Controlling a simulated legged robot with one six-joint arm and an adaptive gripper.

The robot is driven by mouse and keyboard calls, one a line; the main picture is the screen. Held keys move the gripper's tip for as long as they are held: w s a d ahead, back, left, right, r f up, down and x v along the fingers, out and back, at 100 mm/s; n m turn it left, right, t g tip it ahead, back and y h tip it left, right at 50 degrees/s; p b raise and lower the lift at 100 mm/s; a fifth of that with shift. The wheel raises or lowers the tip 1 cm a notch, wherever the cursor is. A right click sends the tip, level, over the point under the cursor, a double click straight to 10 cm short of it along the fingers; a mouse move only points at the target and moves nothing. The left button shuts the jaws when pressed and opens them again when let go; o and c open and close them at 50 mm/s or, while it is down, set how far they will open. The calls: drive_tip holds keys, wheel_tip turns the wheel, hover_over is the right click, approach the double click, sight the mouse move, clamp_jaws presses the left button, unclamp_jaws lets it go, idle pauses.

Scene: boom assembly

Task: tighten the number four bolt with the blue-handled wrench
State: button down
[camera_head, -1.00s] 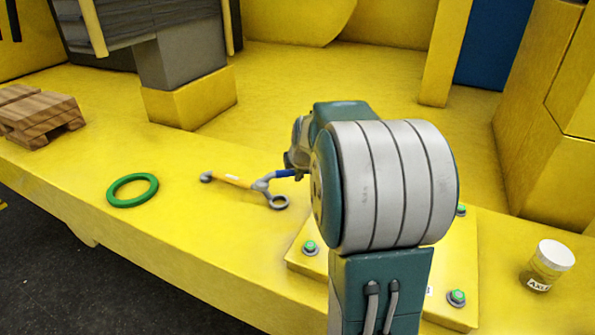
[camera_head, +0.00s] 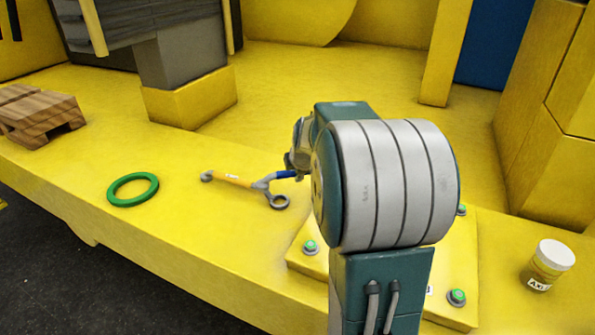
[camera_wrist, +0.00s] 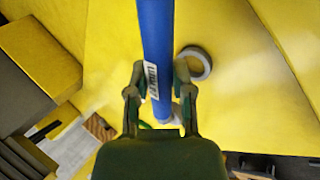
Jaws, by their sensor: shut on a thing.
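The blue-handled wrench (camera_wrist: 155,40) is held in my gripper (camera_wrist: 160,75); its blue handle, with a white label, runs between the two fingers in the wrist view. In the head view, part of the blue handle (camera_head: 286,174) shows left of my arm, above the deck. My gripper is shut on this handle. Green-topped bolts stand on a raised yellow plate: one front left (camera_head: 310,247), one front right (camera_head: 457,298) and one at the back right (camera_head: 461,210). My arm covers the plate's middle and back left. I cannot read which bolt is number four.
A yellow-handled wrench (camera_head: 232,180) lies on the yellow deck just left of my gripper. A green ring (camera_head: 132,190) and wooden blocks (camera_head: 40,118) lie further left. A white-lidded jar (camera_head: 547,266) stands right of the plate. The deck's front edge drops to dark ground.

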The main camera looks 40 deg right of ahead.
drive_tip(key=shift+f, duration=0.8)
drive_tip(key=shift+w, duration=0.15)
idle(0.4)
drive_tip(key=shift+w+d+r+m, duration=0.1)
drive_tip(key=shift+w+d+m, duration=0.1)
drive_tip(key=shift+w+m, duration=0.1)
drive_tip(key=shift+h, duration=0.3)
drive_tip(key=shift+w+d+m, duration=0.2)
drive_tip(key=shift+w+m, duration=0.15)
drive_tip(key=shift+m, duration=0.05)
drive_tip(key=shift+w, duration=0.1)
drive_tip(key=shift+w+d+m+h, duration=0.2)
drive_tip(key=shift+w+m+h, duration=0.1)
drive_tip(key=shift+m, duration=0.1)
idle(0.3)
